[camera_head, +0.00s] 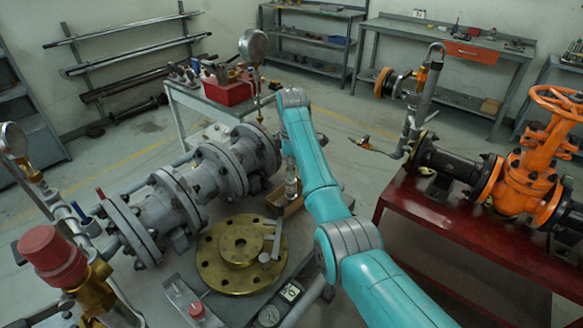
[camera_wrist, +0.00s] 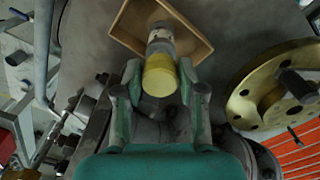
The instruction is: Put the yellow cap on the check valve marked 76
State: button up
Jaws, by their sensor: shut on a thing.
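The yellow cap (camera_wrist: 160,76) is between the fingertips of my gripper (camera_wrist: 160,80) in the wrist view, and the fingers are shut on it. A grey metal cylindrical part (camera_wrist: 160,40), possibly the check valve, stands beyond the cap and in line with it. The cap overlaps its near end in the picture; I cannot tell whether they touch. No 76 marking is readable. In the head view my arm hides most of the gripper and the cap.
A shallow wooden tray (camera_wrist: 190,25) is around the grey part. A red table (camera_head: 450,235) is at right.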

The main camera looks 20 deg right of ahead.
jog(key=shift+f, duration=0.85)
dwell(1.8)
jog(key=o, duration=0.8)
jog(key=o, duration=0.5)
jog(key=shift+r, duration=0.1)
jog(key=shift+r, duration=3.9)
jog(key=shift+s, duration=0.1)
